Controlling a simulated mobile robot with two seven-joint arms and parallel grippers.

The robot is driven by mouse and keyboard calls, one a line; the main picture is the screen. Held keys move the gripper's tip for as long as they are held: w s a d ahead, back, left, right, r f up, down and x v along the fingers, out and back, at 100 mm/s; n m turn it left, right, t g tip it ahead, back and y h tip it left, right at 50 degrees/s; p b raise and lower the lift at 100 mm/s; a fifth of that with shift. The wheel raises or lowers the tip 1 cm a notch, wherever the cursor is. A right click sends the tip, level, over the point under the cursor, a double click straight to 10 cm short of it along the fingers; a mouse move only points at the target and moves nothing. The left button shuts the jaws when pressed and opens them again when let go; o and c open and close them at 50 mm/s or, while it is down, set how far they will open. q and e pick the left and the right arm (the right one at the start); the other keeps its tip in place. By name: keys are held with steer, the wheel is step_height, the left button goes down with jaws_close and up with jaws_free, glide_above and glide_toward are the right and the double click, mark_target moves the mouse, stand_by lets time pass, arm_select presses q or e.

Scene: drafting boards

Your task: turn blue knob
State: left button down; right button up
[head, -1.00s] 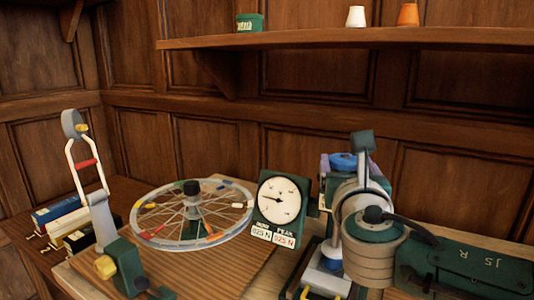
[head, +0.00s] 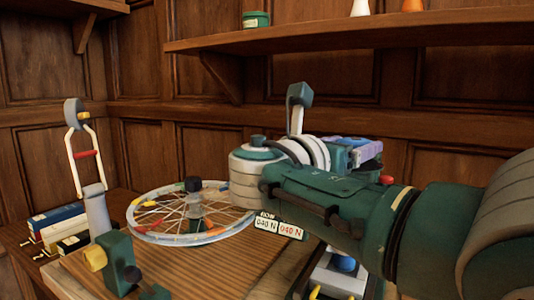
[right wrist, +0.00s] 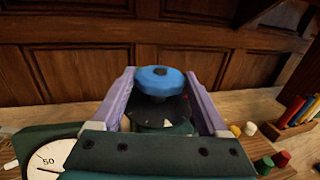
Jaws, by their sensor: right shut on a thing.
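The blue knob (right wrist: 160,79), round with a dark centre, sits between the two purple fingers of my right gripper (right wrist: 161,90) in the right wrist view. The gripper is shut on it. In the head view the knob's blue edge (head: 343,142) shows behind my right arm, beside the purple finger of my right gripper (head: 362,153). The white-faced gauge (right wrist: 52,158) is partly seen in the right wrist view. My left gripper is not in view.
A spoked wheel (head: 158,236) lies flat on the wooden board, left of my right arm. A green stand (head: 117,260) with a grey post is at the front left. Books (head: 54,222) lie at far left. Another blue round part (head: 344,264) sits below my arm.

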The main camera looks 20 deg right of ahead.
steer(key=shift+r, duration=0.1)
steer(key=o, duration=1.2)
steer(key=shift+o, duration=0.2)
steer(key=v, duration=1)
